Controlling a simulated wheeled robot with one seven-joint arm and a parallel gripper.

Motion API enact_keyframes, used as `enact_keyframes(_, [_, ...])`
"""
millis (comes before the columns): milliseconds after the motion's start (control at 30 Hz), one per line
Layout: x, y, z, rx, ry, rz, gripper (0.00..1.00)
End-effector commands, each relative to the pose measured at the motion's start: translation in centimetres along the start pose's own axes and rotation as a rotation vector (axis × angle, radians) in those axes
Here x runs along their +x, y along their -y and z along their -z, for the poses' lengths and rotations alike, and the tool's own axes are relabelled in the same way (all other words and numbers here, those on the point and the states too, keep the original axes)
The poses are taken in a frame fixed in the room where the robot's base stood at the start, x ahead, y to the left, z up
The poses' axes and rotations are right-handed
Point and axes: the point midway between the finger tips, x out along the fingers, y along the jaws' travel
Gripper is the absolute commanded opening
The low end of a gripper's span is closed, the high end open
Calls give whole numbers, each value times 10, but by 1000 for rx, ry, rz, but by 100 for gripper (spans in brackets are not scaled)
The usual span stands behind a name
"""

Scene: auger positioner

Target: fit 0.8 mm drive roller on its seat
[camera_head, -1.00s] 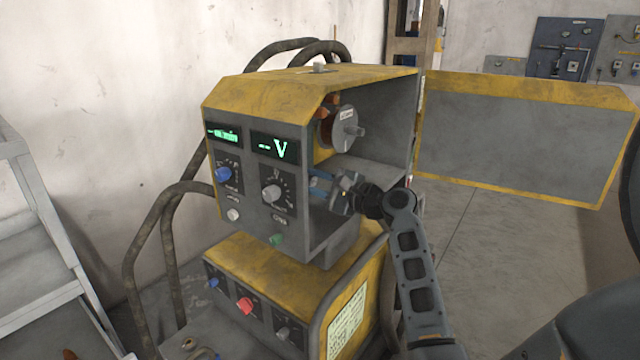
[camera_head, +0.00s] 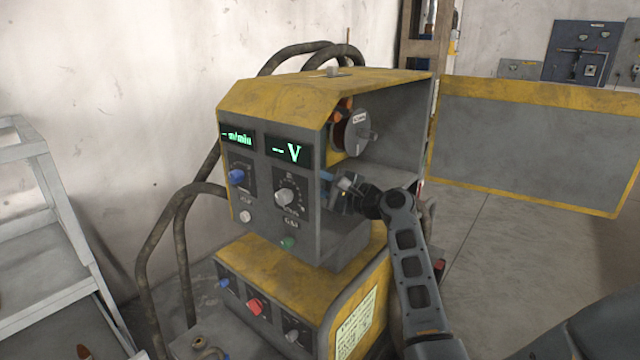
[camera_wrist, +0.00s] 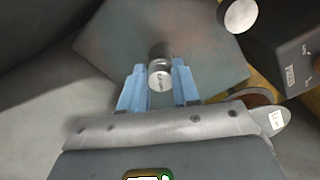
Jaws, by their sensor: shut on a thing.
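The 0.8 mm drive roller (camera_wrist: 160,80) is a small silver cylinder with a marked end face, held between the blue fingers of my gripper (camera_wrist: 158,68) in the wrist view. A dark grey cylindrical part shows directly behind it, before a brownish-grey plate (camera_wrist: 205,45). I cannot tell whether the roller touches a seat; the seat is not clearly visible. In the head view my gripper (camera_head: 327,178) is inside the open side of the yellow and grey wire feeder (camera_head: 270,98), below the spool. The roller is hidden there.
The wire spool (camera_head: 358,133) sits above my gripper and shows at the lower right of the wrist view (camera_wrist: 250,97). A silver cylinder (camera_wrist: 238,16) stands at the upper right. The feeder's side door (camera_head: 530,145) is swung open to the right. Cables (camera_head: 150,245) loop at left.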

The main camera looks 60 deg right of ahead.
Motion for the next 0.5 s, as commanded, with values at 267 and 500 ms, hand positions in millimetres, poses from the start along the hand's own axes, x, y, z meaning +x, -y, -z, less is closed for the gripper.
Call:
enact_keyframes(267, [1, 0, 0, 0, 0, 0, 0])
enact_keyframes(500, [1, 0, 0, 0, 0, 0, 48])
